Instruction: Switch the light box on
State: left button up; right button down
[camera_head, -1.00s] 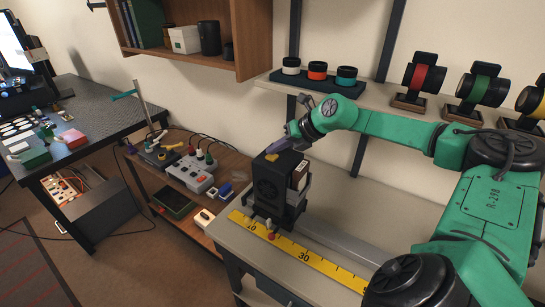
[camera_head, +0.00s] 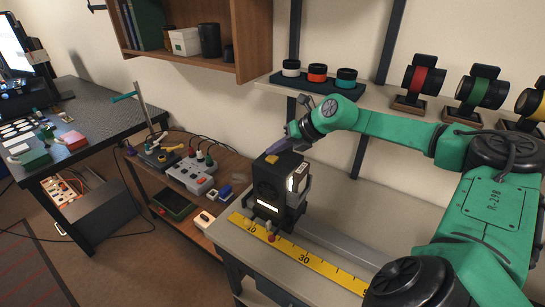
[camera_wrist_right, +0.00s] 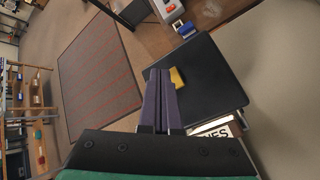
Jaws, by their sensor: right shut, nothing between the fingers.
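The light box (camera_head: 268,188) is a black box standing upright near the left end of the bench. Its side window (camera_head: 293,184) and a low slot on its front glow white. A yellow switch (camera_head: 271,158) sits on its top; it also shows in the right wrist view (camera_wrist_right: 177,77). My right gripper (camera_head: 282,147) is over the top of the box, its purple fingers (camera_wrist_right: 160,76) shut and empty, right beside the switch. I cannot tell whether they touch it. My left gripper is out of view.
A yellow ruler (camera_head: 310,260) runs along the bench (camera_head: 365,215) front, beside a grey rail. A low cart on the left holds a power strip (camera_head: 190,177) with cables. Rings and mounted lenses line the shelf (camera_head: 385,100) behind my right arm.

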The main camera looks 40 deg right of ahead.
aim_at(275, 159)
notch_tip(275, 159, up, 6)
jog(key=p, duration=0.4)
jog(key=shift+r+p, duration=0.1)
jog(key=shift+p, duration=0.2)
